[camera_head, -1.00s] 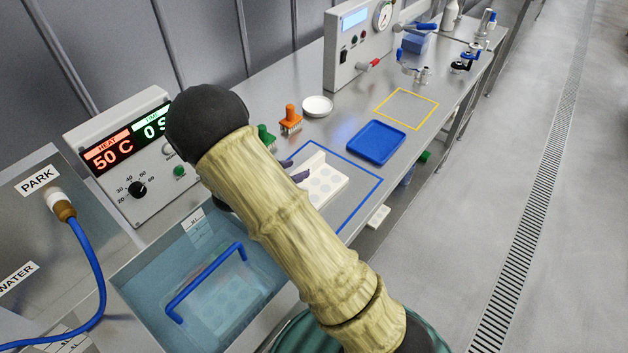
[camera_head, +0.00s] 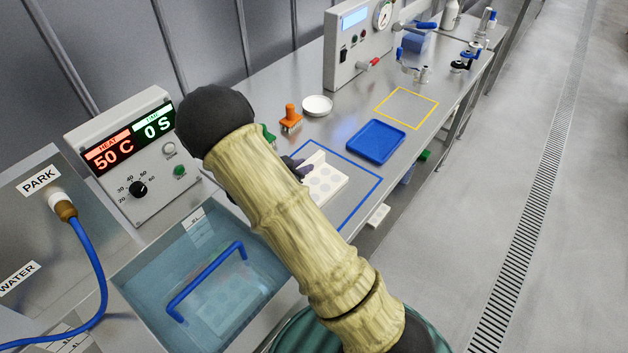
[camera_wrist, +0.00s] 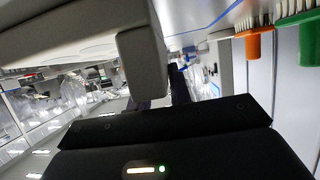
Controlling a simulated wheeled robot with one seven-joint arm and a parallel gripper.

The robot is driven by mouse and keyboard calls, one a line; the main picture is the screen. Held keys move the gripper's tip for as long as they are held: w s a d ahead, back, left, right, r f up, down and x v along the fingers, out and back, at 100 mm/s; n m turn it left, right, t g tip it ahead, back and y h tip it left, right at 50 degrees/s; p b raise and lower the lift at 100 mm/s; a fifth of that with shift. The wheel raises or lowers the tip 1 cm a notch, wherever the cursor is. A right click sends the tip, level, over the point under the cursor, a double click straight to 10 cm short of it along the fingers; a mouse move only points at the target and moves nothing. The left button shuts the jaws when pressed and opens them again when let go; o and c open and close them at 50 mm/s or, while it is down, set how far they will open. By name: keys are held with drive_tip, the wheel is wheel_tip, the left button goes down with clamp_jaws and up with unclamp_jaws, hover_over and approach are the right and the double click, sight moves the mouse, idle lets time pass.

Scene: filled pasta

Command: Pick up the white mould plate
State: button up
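The white mould plate (camera_head: 328,186) lies inside the blue outline on the bench in the head view. It has round hollows and an upright white ridge along its back left edge. My gripper (camera_head: 297,166) is at this ridge, with dark purple fingertips that look parted, one on each side. My forearm hides the plate's near left part and most of the gripper. In the wrist view a large pale body with a block (camera_wrist: 143,62), probably the plate, fills the upper left, close to the fingers (camera_wrist: 160,96). Contact cannot be made out.
A water bath with a blue handle (camera_head: 205,282) is at the front left, a heater box (camera_head: 140,160) behind it. Green and orange brushes (camera_head: 291,119) and a white dish (camera_head: 318,105) stand behind the plate. A blue tray (camera_head: 376,142) lies to its right.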

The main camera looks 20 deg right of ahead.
clamp_jaws()
drive_tip(key=shift+r, duration=0.6)
wheel_tip(320, 180, up, 9)
idle(0.3)
